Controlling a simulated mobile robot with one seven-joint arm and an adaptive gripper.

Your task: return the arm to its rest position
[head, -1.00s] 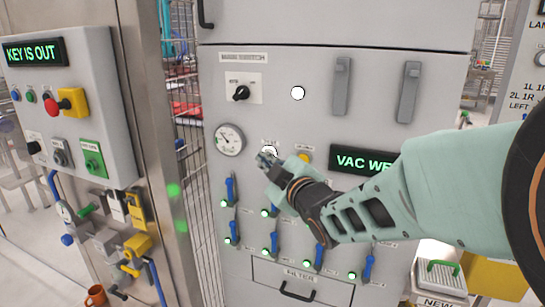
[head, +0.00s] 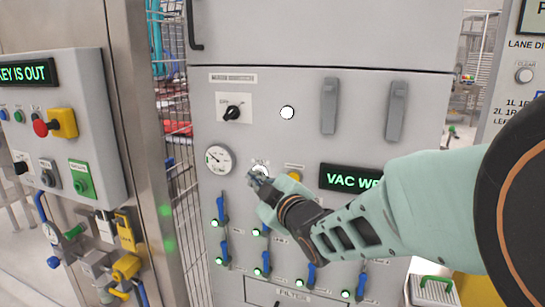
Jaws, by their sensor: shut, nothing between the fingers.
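My gripper (head: 258,183) is at the end of my pale green arm, which reaches in from the right of the head view. Its fingers are shut and empty. The fingertips are in front of the grey cabinet panel (head: 262,88), just below a round white button or knob (head: 261,171) and right of the pressure gauge (head: 219,159). I cannot tell whether they touch the panel.
The panel carries a black rotary switch (head: 233,112), two grey handles and several blue levers (head: 224,252). Left is a control box (head: 70,135) with a red button and a display ending "KEY IS OUT". A mesh fence (head: 178,120) stands between. A green-handled case (head: 433,289) sits lower right.

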